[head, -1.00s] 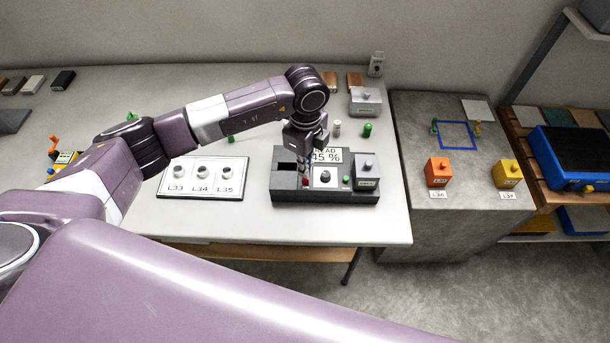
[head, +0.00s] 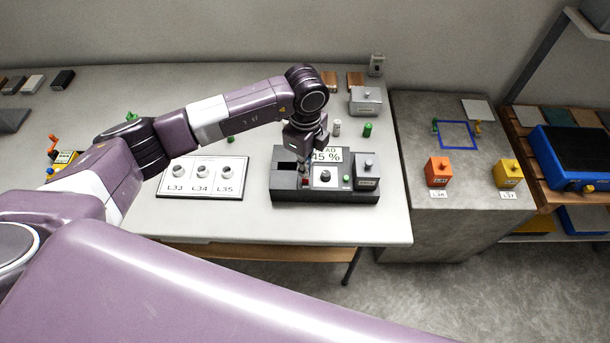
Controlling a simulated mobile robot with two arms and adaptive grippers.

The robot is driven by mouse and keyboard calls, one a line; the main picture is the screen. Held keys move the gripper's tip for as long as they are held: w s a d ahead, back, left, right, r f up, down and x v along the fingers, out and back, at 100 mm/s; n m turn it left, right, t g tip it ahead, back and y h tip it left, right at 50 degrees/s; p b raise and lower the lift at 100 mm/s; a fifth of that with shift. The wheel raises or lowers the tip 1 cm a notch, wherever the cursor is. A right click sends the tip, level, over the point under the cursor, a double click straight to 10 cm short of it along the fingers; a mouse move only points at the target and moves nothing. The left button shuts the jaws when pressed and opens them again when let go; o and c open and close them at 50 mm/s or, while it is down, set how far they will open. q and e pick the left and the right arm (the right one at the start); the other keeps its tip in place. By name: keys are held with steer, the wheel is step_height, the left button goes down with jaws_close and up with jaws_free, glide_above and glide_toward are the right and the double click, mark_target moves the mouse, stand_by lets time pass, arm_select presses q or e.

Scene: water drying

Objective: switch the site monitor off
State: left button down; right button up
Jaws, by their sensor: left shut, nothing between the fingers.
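A dark grey instrument (head: 325,196) stands near the front of the light table, with a "45 %" display (head: 327,156) at its back. No label names it as the site monitor. It has a dark slot, a black knob (head: 325,176), a small green button (head: 346,180), a red part (head: 305,183) and a grey block (head: 366,170) on its right end. My left gripper (head: 306,172) points down over its left half, shut and empty, with its tips close to the red part. I cannot tell whether they touch. The gripper hides part of the display. My right gripper is out of view.
A white board (head: 203,190) with three round pieces, L33 to L35, lies left of the instrument. A grey box (head: 365,102) and green cylinder (head: 367,130) stand behind. Orange (head: 438,172) and yellow (head: 508,173) blocks are at right.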

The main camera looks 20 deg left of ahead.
arm_select(q)
steer(key=shift+f+b, duration=0.65)
steer(key=shift+f, duration=0.35)
steer(key=shift+r, duration=0.1)
steer(key=shift+r+p, duration=2.65)
steer(key=shift+r, duration=0.9)
steer(key=shift+f, duration=0.1)
